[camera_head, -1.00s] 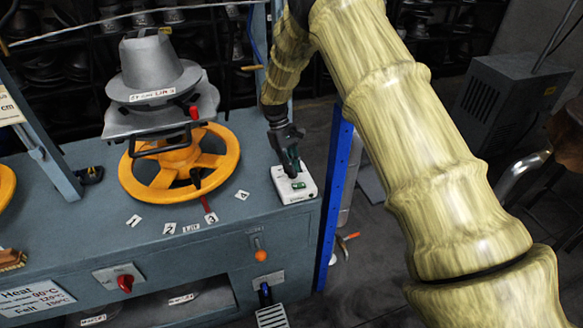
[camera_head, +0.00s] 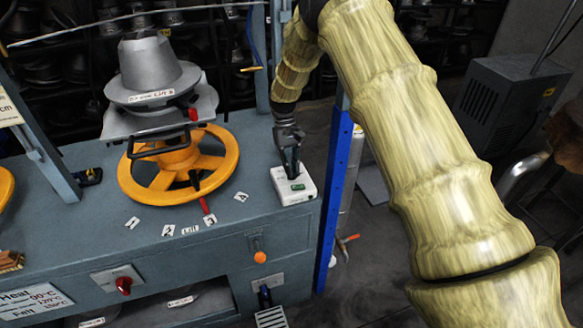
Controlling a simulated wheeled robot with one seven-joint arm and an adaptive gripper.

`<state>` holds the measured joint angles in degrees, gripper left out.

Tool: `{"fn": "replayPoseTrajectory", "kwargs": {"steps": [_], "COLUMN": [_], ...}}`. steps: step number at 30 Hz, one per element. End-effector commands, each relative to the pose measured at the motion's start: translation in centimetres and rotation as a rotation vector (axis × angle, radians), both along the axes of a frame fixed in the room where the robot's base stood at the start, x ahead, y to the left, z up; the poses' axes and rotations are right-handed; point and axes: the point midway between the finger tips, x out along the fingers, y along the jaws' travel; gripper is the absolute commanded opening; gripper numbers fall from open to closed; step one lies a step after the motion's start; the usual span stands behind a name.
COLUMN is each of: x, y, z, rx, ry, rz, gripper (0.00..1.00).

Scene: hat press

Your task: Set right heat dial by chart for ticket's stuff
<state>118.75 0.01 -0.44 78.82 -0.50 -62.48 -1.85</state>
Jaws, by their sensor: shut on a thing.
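My gripper (camera_head: 290,168) is shut at the top of a small white control box (camera_head: 307,190), which stands at the right end of the blue-grey bench. The dial between my fingertips is hidden by them, so its setting cannot be read. A small green display (camera_head: 298,187) shows on the box, too small to read. The heat chart (camera_head: 35,300) is at the lower left, partly cut off; it shows 90°C, 120°C and a Felt line that looks like 150°C. I cannot make out a ticket for certain; a partly cut-off card (camera_head: 8,108) is at the left edge.
A hat press with a metal hat form (camera_head: 153,75) and a yellow handwheel (camera_head: 135,185) stands left of the box. Number cards and a red pointer (camera_head: 206,207) lie before it. A blue post (camera_head: 333,205) stands close right.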

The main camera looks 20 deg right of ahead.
Motion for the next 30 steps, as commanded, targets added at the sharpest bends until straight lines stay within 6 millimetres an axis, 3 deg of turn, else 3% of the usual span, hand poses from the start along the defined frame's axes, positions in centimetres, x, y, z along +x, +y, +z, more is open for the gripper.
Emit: {"fn": "replayPoseTrajectory", "kwargs": {"steps": [6,7,10,20,30], "x": [0.3,0.3,0.3,0.2,1.8], "y": [-0.1,-0.1,-0.1,0.0,0.0], "z": [0.4,0.4,0.3,0.3,4.0], "rx": [-0.001,-0.001,-0.001,0.000,0.000], "ry": [-0.008,-0.008,-0.006,-0.003,-0.005], "rz": [0.000,0.000,0.000,0.001,0.001], "gripper": [0.00,0.16,0.32,0.32,0.32]}}
